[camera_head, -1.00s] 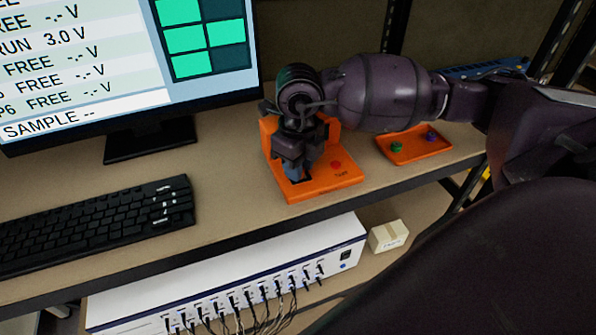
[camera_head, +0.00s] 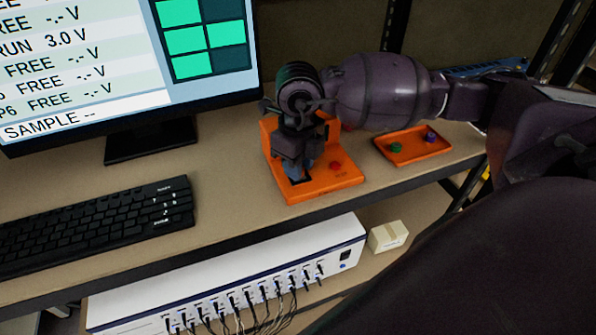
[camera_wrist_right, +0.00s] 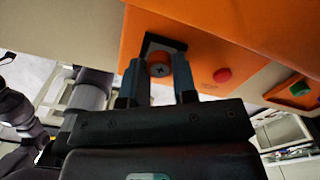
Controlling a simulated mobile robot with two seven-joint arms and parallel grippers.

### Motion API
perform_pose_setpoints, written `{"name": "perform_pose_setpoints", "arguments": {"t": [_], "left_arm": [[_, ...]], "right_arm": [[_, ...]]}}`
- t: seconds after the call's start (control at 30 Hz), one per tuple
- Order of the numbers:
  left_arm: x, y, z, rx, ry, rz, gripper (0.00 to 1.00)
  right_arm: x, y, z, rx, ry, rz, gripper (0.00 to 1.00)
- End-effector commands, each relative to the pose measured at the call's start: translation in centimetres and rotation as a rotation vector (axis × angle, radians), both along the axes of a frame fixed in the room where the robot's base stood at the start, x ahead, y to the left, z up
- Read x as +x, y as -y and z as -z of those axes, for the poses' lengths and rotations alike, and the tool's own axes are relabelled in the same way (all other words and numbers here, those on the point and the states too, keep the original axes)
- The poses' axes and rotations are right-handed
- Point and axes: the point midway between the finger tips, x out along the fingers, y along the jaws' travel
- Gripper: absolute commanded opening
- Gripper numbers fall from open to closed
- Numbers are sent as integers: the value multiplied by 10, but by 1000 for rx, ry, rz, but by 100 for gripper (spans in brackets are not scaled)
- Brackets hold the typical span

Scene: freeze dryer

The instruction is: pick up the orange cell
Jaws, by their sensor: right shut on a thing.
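The orange cell (camera_wrist_right: 159,69), a small round piece with a dark cross-shaped mark on its end, sits between the two fingers of my right gripper in the right wrist view. My right gripper (camera_head: 297,176) is shut on it, pointing down at the dark slot of an orange tester (camera_head: 325,187). The gripper also shows in the right wrist view (camera_wrist_right: 158,80). The cell is hidden by the fingers in the head view. I cannot tell whether it touches the slot. My left gripper is in neither view.
The tester has a red button (camera_head: 335,166) right of the fingers. An orange tray (camera_head: 418,156) with a green piece (camera_head: 396,147) and a purple piece (camera_head: 431,138) lies to its right. A monitor (camera_head: 110,60) and keyboard (camera_head: 100,225) stand left. The desk between keyboard and tester is clear.

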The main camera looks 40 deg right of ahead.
Motion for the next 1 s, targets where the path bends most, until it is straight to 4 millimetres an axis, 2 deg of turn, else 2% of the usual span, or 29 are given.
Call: {"name": "perform_pose_setpoints", "arguments": {"t": [1.0], "left_arm": [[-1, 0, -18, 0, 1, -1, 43]], "right_arm": [[0, 0, -34, 0, 1, 0, 13]]}}
